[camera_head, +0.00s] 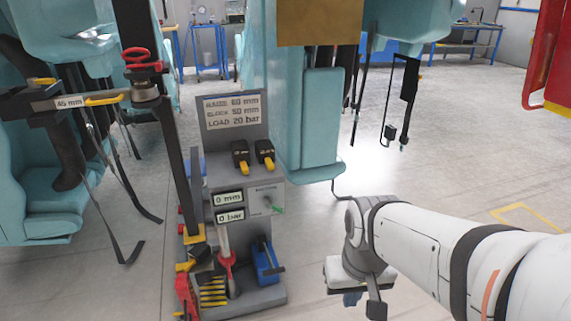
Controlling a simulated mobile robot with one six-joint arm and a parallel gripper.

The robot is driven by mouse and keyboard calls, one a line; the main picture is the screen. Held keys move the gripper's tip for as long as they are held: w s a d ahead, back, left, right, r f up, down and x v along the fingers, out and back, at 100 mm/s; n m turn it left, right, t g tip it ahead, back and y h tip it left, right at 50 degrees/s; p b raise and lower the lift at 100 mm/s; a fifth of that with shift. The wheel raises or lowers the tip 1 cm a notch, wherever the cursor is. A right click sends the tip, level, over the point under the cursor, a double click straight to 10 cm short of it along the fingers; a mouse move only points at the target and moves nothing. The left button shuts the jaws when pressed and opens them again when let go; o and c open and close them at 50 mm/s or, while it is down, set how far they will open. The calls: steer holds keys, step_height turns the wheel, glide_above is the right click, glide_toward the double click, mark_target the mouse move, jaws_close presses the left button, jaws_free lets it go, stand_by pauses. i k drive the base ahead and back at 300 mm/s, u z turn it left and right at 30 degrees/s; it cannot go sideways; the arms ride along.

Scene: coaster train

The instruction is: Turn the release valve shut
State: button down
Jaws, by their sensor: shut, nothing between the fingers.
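A grey control stand (240,145) is left of centre. A small panel on it carries a green-tipped lever (272,205), angled down to the right. It looks like a valve handle, but its label is too small to read, so I cannot tell if it is the release valve. A red piece with a pale rod (227,262) and a blue unit with a dark handle (266,262) sit lower on the stand. My gripper (365,300) is at the lower right, right of the stand and apart from it. It points down, shut and empty, partly hidden by my wrist.
Displays read 0 mm (228,198) and 0 bar (231,215). The sign (232,112) reads raise 60 mm, block 50 mm, load 20 bar. A dark post with a red clamp (142,60) stands left. Teal seats with hanging straps flank the stand. Floor (450,150) is clear at right.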

mark_target(269, 205)
steer(key=z, duration=0.05)
steer(key=i, duration=1)
steer(key=z, duration=0.05)
